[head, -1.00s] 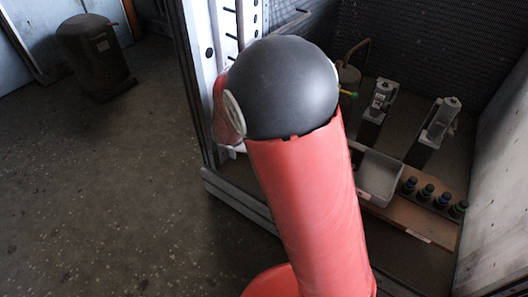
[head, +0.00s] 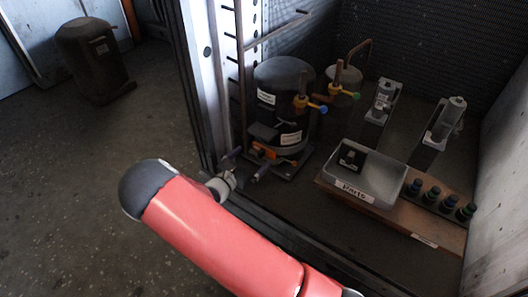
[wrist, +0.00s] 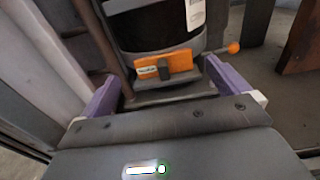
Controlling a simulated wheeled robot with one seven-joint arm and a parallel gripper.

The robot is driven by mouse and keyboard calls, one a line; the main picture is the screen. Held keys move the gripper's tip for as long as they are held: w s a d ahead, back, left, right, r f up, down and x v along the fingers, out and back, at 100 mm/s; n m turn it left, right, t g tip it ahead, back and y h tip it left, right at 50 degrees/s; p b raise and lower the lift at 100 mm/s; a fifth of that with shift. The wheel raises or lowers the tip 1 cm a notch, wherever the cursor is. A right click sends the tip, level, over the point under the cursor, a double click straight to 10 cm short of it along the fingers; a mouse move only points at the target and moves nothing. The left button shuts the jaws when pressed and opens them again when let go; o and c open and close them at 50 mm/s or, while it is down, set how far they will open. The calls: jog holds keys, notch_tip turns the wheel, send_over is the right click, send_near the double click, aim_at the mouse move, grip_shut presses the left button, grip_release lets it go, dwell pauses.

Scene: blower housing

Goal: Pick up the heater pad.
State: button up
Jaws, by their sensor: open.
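The orange pad, which looks like the heater pad (wrist: 165,66), lies against the lower front of the black compressor in the wrist view. It has a pale label and a dark block at its middle. In the head view the heater pad (head: 266,151) is a small orange patch low on the compressor (head: 283,95). My gripper (head: 246,166) has purple fingers and is open and empty, just in front of the compressor base. In the wrist view my gripper (wrist: 166,88) has one finger on each side of the pad, apart from it.
A metal upright (head: 222,80) and thin pipes stand close left of the compressor. A grey parts tray (head: 372,192) sits on a wooden board (head: 405,215) to the right, with several dark bottles (head: 432,196).

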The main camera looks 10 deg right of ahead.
aim_at(260, 152)
jog(key=x, duration=0.5)
jog(key=shift+w+d+f+b, duration=0.1)
jog(key=shift+d+f+b, duration=0.15)
jog(key=shift+b, duration=0.1)
jog(key=c, duration=1)
